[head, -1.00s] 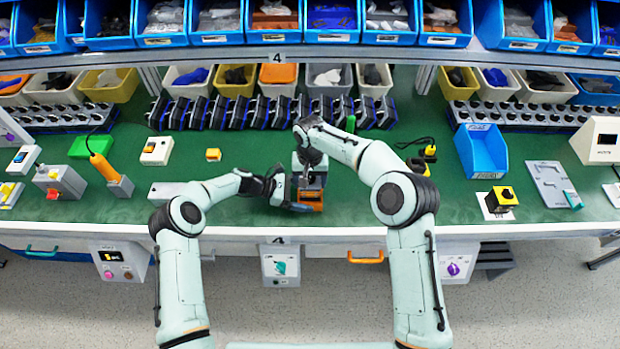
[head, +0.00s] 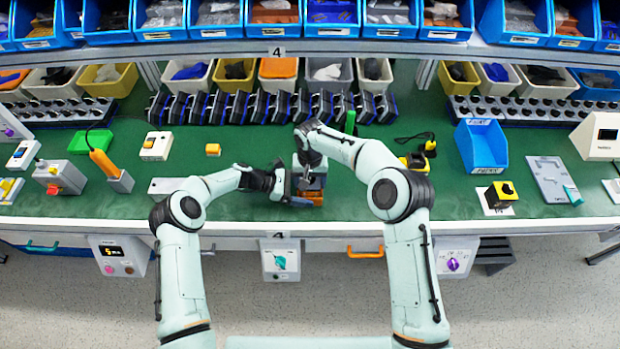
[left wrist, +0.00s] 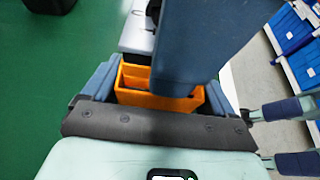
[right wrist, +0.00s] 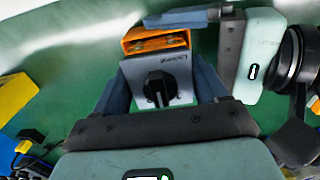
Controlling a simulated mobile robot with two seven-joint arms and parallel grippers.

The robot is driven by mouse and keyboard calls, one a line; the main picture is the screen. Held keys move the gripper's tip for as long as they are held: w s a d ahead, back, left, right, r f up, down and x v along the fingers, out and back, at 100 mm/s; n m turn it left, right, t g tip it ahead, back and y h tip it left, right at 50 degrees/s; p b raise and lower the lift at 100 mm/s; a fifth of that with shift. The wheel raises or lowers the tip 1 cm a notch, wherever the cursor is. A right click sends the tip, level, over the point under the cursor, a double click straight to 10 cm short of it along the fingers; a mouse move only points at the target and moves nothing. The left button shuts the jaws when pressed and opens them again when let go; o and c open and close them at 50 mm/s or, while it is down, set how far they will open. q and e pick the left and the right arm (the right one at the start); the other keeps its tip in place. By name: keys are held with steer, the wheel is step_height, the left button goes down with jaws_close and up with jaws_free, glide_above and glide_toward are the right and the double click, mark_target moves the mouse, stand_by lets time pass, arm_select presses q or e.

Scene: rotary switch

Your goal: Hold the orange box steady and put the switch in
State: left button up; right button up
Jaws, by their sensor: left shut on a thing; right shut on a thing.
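The orange box (head: 312,198) is at the front middle of the bench, and my left gripper (head: 289,186) is shut on it from the left. In the left wrist view the box (left wrist: 160,102) sits between the fingers, with part of its inside open. My right gripper (head: 308,166) is shut on the switch (right wrist: 172,72), a grey plate with a black rotary knob. In the right wrist view the box (right wrist: 150,42) shows just beyond the switch's far edge. I cannot tell whether the switch is inside it, as the right gripper's finger hides part of the contact in the left wrist view.
A row of black switches (head: 230,108) stands behind on the green bench. A blue bin (head: 481,146) and a yellow box with a black knob (head: 499,196) are at the right.

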steer(key=shift+f, duration=0.5)
steer(key=o, duration=1.2)
steer(key=shift+f, duration=0.1)
steer(key=shift+o, duration=0.2)
step_height(320, 180, up, 12)
steer(key=shift+r, duration=0.1)
arm_select(q)
steer(key=o, duration=0.8)
steer(key=shift+o, duration=0.2)
steer(key=shift+a, duration=0.1)
steer(key=v, duration=1.2)
